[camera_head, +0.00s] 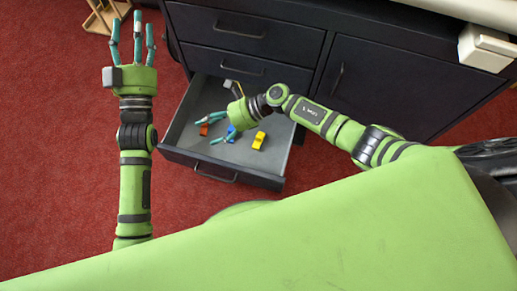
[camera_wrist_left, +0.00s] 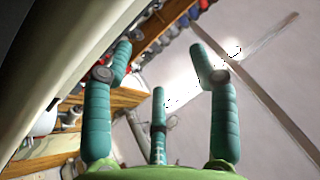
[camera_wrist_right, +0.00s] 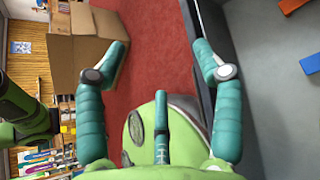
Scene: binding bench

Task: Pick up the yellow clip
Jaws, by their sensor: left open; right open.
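The yellow clip (camera_head: 259,140) lies on the floor of an open drawer (camera_head: 193,162), toward its right side in the head view. It does not show in either wrist view. My right gripper (camera_head: 216,116) is over the drawer, open, with its fingers pointing left, away from the yellow clip, which is below and right of it in the picture. The right wrist view shows its spread, empty fingers (camera_wrist_right: 158,62). My left gripper (camera_head: 133,32) is open and empty, left of the drawer over the red carpet. Its spread fingers (camera_wrist_left: 161,50) show in the left wrist view.
A blue piece (camera_head: 231,132) and an orange-red piece (camera_head: 212,118) lie in the drawer left of the yellow clip. The dark cabinet (camera_head: 390,85) stands behind. A cardboard box (camera_wrist_right: 85,45) stands on the carpet. Open carpet lies left of the drawer.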

